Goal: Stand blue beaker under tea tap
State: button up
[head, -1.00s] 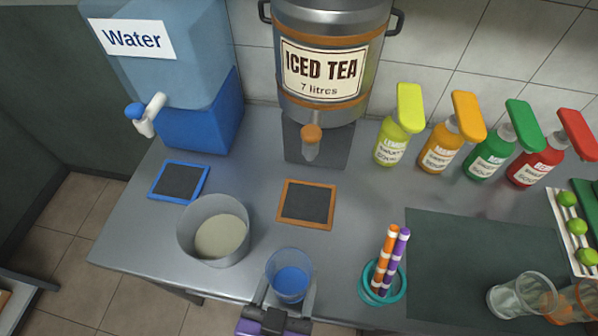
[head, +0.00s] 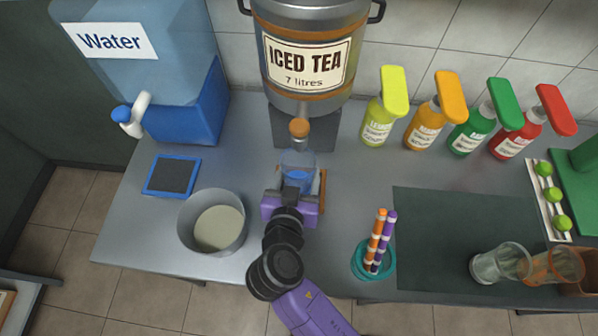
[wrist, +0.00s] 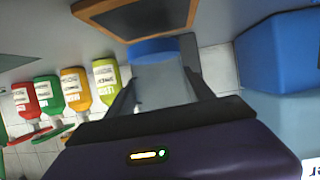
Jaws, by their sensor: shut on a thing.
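The clear beaker with a blue bottom (head: 297,174) is upright in front of the iced tea dispenser (head: 307,68). My gripper (head: 292,188) is shut on it from the near side. In the head view its rim overlaps the lower end of the tea tap (head: 299,128), which has an orange knob. I cannot tell if the beaker is exactly below the spout or touches the surface. The orange-framed mat (head: 322,190) is mostly hidden behind my gripper and beaker. In the wrist view the beaker (wrist: 162,78) sits between the fingers, beside the mat's frame (wrist: 92,8).
A blue water tank (head: 187,112) with a tap and a blue-framed mat (head: 172,176) stand left. A metal pot (head: 212,222) is left of my arm. Several syrup bottles (head: 378,122) line the back.

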aim_at(300, 173)
jog(key=shift+w+f, duration=0.1)
jog(key=shift+w, duration=0.5)
jog(key=shift+f+p, duration=0.4)
jog(key=shift+f, duration=1.3)
jog(key=shift+f, duration=0.15)
jog(key=o, duration=1.7)
jog(key=shift+c, duration=0.2)
